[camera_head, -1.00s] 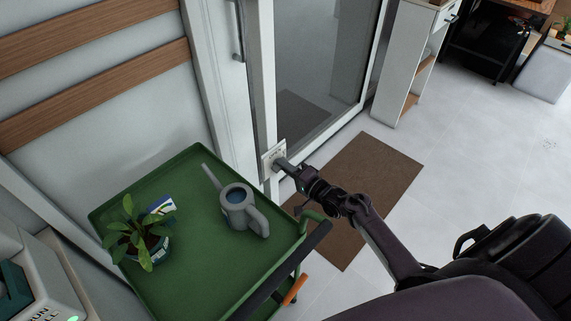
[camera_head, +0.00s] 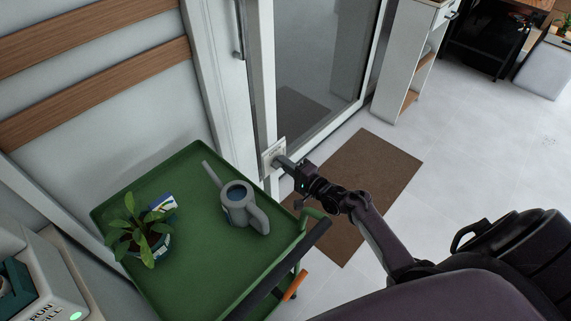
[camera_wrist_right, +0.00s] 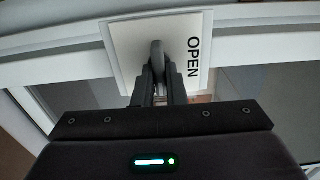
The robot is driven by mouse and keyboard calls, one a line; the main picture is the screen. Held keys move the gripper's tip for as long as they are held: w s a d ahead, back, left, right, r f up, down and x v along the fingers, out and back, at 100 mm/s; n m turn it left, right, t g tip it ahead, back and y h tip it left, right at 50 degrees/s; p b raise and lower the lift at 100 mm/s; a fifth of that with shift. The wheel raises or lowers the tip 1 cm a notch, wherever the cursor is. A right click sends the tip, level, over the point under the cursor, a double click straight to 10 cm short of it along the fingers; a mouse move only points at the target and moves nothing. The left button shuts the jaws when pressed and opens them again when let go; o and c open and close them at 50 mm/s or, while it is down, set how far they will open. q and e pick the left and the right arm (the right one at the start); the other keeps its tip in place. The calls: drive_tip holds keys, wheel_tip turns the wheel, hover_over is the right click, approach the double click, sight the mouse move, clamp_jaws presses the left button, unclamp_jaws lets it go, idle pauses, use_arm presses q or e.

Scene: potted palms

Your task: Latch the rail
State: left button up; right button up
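A white plate (camera_head: 273,156) is mounted low on the sliding door's frame. In the right wrist view the plate (camera_wrist_right: 118,40) reads OPEN, and a grey rounded lever (camera_wrist_right: 158,52) stands out from it. My right gripper (camera_head: 281,162) is at this plate. In the wrist view its two fingers (camera_wrist_right: 160,84) are close together on either side of the lever and look closed on it. The contact itself is partly hidden. My left gripper is not in view. No part is marked as a rail; the green cart has a dark bar (camera_head: 282,270) along its edge.
The green cart (camera_head: 185,270) holds a grey watering can (camera_head: 239,206) and a potted plant (camera_head: 140,232). An orange handle (camera_head: 296,285) hangs below its edge. A brown mat (camera_head: 375,180) lies by the glass door (camera_head: 320,60). The pale floor right of it is clear.

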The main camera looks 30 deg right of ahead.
drive_tip(key=o, duration=0.4)
drive_tip(key=shift+o, duration=0.2)
drive_tip(key=v, duration=0.7)
drive_tip(key=shift+s+d, duration=0.15)
drive_tip(key=shift+s, duration=0.2)
